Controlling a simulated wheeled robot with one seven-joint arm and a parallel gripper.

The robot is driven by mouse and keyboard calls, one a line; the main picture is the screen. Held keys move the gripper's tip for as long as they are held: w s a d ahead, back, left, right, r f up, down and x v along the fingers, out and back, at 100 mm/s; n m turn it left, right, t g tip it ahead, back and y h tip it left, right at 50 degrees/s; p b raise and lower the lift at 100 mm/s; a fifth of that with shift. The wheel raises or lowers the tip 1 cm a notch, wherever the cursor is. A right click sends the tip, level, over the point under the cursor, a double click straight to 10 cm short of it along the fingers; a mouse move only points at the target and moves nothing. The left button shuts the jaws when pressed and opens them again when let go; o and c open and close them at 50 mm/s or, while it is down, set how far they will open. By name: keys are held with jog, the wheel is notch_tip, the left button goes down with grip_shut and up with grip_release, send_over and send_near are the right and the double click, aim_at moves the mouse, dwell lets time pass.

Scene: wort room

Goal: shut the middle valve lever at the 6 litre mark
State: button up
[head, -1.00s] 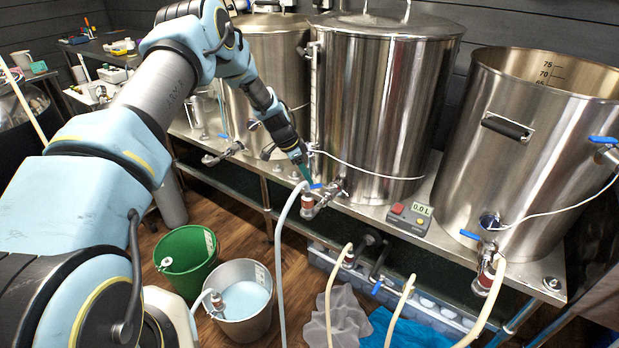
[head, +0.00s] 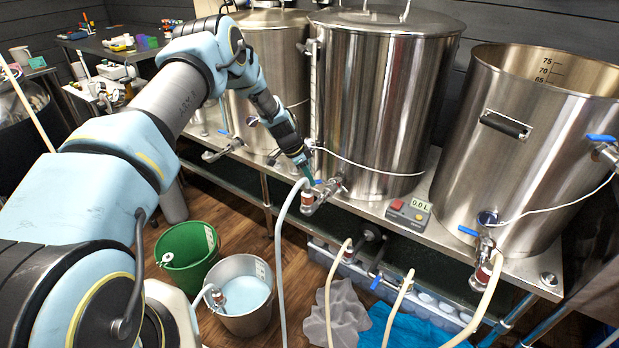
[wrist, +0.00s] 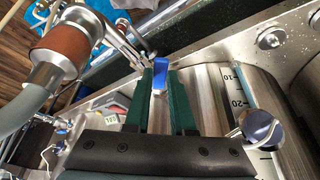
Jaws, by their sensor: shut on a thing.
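The middle kettle (head: 380,110) is a lidded steel vessel with a valve (head: 322,193) low on its front. My gripper (head: 304,165) is at this valve, pointing down and to the right. In the wrist view, the blue lever (wrist: 160,72) is between my two dark green fingers, which are shut on it near their tips. In the head view, a little of the lever (head: 318,182) shows beside the fingertips. A pale hose (head: 280,240) hangs from the valve.
A grey bucket (head: 262,307) holds pale liquid; a green bucket (head: 172,258) stands beside it. An open kettle (head: 535,150) with blue-handled valves stands right. A white cable (head: 370,170) crosses the middle kettle. A round fitting (wrist: 258,127) is close right of my fingers.

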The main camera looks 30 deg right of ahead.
grip_shut()
dwell(0.9)
jog(key=m+b, duration=0.1)
jog(key=b, duration=0.2)
jog(key=shift+w+d+f+b, duration=0.1)
jog(key=shift+w+f+b, duration=0.2)
jog(key=shift+w+b, duration=0.1)
jog(key=shift+w+d+r+m+g+b, duration=0.1)
jog(key=shift+w+r+m+g+b, duration=0.25)
jog(key=shift+b, duration=0.8)
jog(key=shift+s, duration=0.1)
jog(key=o, duration=0.7)
grip_release()
jog(key=b+v, duration=0.1)
jog(key=v, duration=0.9)
jog(key=shift+r+b, duration=0.35)
jog(key=shift+b, duration=0.05)
